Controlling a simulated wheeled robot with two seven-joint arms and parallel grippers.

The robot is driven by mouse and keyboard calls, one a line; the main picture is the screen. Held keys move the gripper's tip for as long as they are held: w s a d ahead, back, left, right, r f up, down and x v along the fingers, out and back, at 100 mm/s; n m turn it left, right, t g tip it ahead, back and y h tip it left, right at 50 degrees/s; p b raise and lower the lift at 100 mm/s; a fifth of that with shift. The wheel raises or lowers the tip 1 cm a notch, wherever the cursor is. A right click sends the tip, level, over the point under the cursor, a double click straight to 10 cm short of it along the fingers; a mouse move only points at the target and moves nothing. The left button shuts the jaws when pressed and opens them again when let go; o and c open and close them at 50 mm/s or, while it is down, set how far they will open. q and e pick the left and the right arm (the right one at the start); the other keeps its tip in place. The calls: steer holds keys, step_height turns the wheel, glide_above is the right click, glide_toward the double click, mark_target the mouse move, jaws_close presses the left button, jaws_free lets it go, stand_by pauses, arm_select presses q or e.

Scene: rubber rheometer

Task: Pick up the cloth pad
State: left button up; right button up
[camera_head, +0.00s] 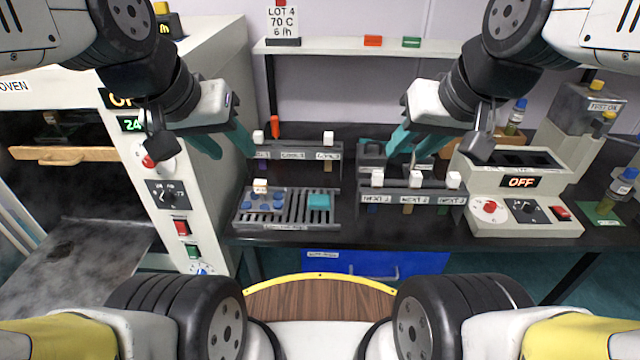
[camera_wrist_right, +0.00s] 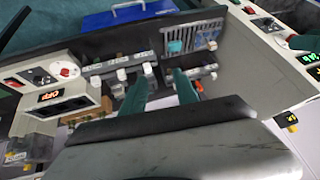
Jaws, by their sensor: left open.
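The cloth pad appears to be the small teal square (camera_head: 320,201) lying on the right end of a grey slatted rack (camera_head: 290,222) on the black bench. It also shows in the right wrist view (camera_wrist_right: 176,46). My left gripper (camera_head: 222,146) is open and empty, above and left of the rack beside the oven's side. My right gripper (camera_head: 408,146) is open and empty, above the bench to the right of the pad. Its teal fingers (camera_wrist_right: 160,88) stand apart in the right wrist view. Neither gripper touches the pad.
Blue pieces and a white-topped block sit on the rack's left part. Labelled holders (camera_head: 295,153) stand behind it, another (camera_head: 415,192) to its right. The oven (camera_head: 195,110) is at left, its chamber open; a machine reading OFF (camera_head: 522,182) is at right. A shelf (camera_head: 350,46) runs above.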

steer(key=o, duration=0.7)
steer(key=shift+w+a, duration=0.1)
steer(key=shift+w, duration=0.25)
steer(key=o, duration=0.4)
steer(key=shift+g, duration=0.9)
steer(key=w, duration=0.2)
steer(key=w+a+f, duration=0.1)
steer(key=w, duration=0.1)
steer(key=w+a, duration=0.1)
steer(key=w, duration=0.1)
steer(key=shift+f, duration=0.25)
steer(key=m+g+h, duration=0.1)
steer(key=g+h, duration=0.1)
steer(key=g, duration=0.2)
glide_above(319, 200)
steer(key=f, duration=2.2)
steer(key=shift+d, duration=0.25)
steer(key=shift+a+f, duration=0.15)
steer(key=shift+f, duration=0.6)
steer(key=shift+w+f, duration=0.1)
steer(key=shift+f, duration=3.4)
